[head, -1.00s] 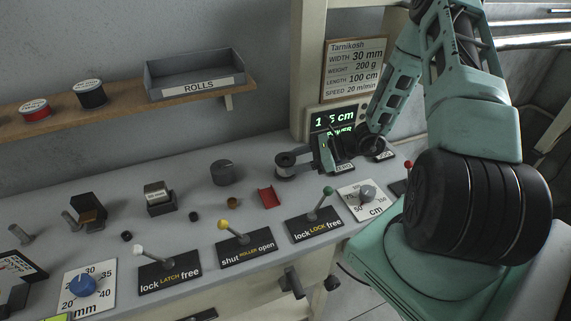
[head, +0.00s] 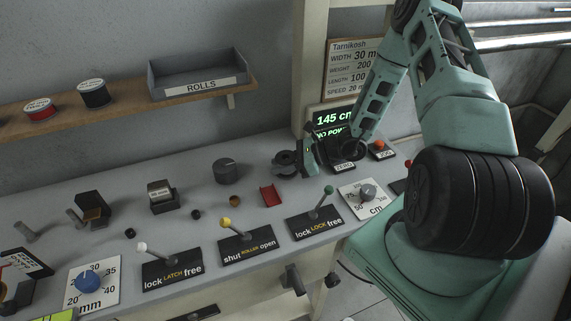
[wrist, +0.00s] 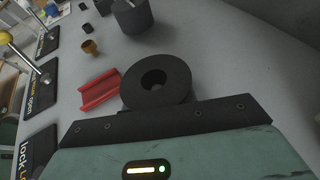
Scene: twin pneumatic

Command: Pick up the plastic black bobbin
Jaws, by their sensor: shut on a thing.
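The black bobbin (head: 284,163) is at my gripper (head: 301,160) over the back right of the bench. In the wrist view the bobbin (wrist: 157,80) shows as a dark round flange with a centre hole, right at the tip of my gripper (wrist: 165,112). My gripper is shut on the bobbin. The fingers' far side and the bobbin's lower part are hidden, so I cannot tell whether it clears the bench.
A red channel piece (head: 271,195), a brass cup (head: 235,201) and a dark grey cylinder (head: 228,171) stand nearby. Lever plates (head: 315,224) line the bench front. A shelf with a ROLLS tray (head: 198,82) hangs behind. A display (head: 333,119) stands beside my arm.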

